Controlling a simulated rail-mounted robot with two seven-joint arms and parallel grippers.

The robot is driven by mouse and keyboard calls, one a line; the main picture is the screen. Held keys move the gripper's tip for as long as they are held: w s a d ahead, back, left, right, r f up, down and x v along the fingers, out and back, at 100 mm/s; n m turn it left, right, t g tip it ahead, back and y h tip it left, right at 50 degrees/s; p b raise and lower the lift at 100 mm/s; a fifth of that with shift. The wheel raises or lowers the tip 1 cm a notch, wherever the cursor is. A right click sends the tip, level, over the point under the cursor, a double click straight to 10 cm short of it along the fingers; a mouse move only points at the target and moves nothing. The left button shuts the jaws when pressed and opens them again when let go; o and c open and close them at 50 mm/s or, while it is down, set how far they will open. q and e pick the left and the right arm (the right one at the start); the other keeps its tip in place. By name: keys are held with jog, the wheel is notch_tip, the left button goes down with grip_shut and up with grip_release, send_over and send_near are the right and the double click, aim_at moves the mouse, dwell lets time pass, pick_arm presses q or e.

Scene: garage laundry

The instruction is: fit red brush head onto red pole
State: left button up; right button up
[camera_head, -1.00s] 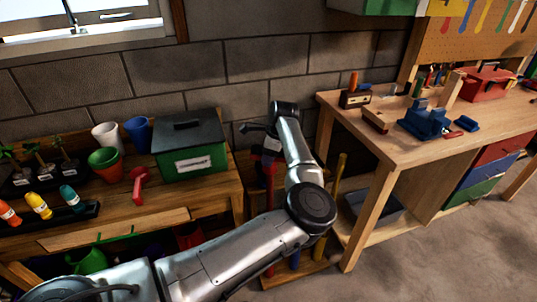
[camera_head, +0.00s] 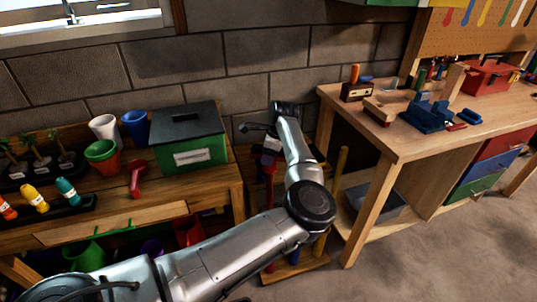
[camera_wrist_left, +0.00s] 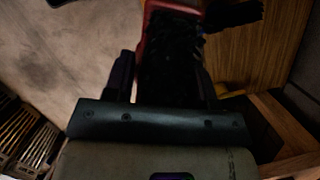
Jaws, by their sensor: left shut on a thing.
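My left gripper (camera_head: 268,152) hangs over the pole rack between the two benches, partly hidden by its own arm. In the left wrist view it is shut on a red and black piece, the red brush head (camera_wrist_left: 172,55), with dark bristles between the fingers and a red edge at left. The red pole (camera_head: 270,188) stands upright in the rack, just below the gripper in the head view. I cannot tell whether the brush head touches the pole top. My right gripper is not in view.
A yellow pole (camera_head: 341,165) stands in the same rack, with a blue pole (camera_head: 295,257) mostly behind my arm. A green bin (camera_head: 190,150) sits on the left bench, near a red hand tool (camera_head: 136,180). The wooden workbench (camera_head: 400,140) stands close on the right.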

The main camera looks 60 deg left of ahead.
pick_arm(q)
jog(key=shift+f+b, duration=0.3)
jog(key=shift+f+b, duration=0.5)
jog(key=shift+f, duration=0.2)
dwell(0.3)
jog(key=shift+f+b, duration=0.4)
jog(key=shift+f, duration=0.1)
jog(key=o, duration=1)
jog(key=shift+o, duration=0.2)
jog(key=p+v, duration=0.3)
jog(key=v, duration=0.9)
jog(key=shift+w+r+p, duration=0.1)
jog(key=shift+r+p, duration=0.2)
jog(key=shift+w+d+r, duration=0.1)
jog(key=shift+r, duration=0.5)
